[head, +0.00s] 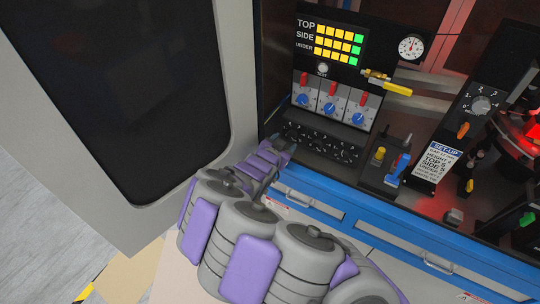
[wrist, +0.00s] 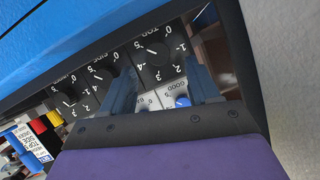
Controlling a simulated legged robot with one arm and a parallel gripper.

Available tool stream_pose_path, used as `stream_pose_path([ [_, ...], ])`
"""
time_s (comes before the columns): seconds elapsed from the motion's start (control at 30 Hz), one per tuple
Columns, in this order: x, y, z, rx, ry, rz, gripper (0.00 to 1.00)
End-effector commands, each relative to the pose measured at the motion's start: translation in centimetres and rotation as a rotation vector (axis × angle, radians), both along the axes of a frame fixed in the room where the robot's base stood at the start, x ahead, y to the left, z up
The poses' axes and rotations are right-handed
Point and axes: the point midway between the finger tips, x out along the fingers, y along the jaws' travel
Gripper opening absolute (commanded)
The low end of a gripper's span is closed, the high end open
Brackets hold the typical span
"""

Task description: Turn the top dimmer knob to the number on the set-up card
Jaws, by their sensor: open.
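The top dimmer knob (wrist: 158,53), black with a white pointer line and printed digits around it, sits just beyond my gripper (wrist: 163,88) in the wrist view. Its pointer slants to the upper left there; the exact number it marks is hard to tell. The jaws are apart with nothing between them, and appear clear of the knob. In the head view my gripper (head: 279,150) is at the left end of the black dimmer row (head: 322,143) and partly covers that end. The set-up card (head: 436,161) stands to the right; its TOP line seems to read 5.
The side knob (wrist: 103,74) and under knob (wrist: 66,97) are beside the top one. Above the row are blue-knobbed switches (head: 330,107) and a lit TOP/SIDE/UNDER display (head: 338,41). A blue ledge (head: 320,190) runs in front. A dark-windowed door (head: 228,60) stands at left.

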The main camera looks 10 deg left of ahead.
Motion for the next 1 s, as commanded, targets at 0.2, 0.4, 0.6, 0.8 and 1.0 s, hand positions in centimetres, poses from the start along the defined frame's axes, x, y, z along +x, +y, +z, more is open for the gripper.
stream_pose_path([
  [0.2,-2.8,0.8,1.2,0.0,0.0,0.002,0.6],
  [0.4,-5.2,1.4,2.2,-0.001,0.0,0.003,0.6],
  [0.6,-7.5,2.0,3.1,0.0,0.001,0.002,0.6],
  [0.8,-9.3,2.5,3.8,0.002,0.001,0.001,0.6],
  [1.0,-10.0,2.7,4.1,-0.001,0.0,0.0,0.6],
])
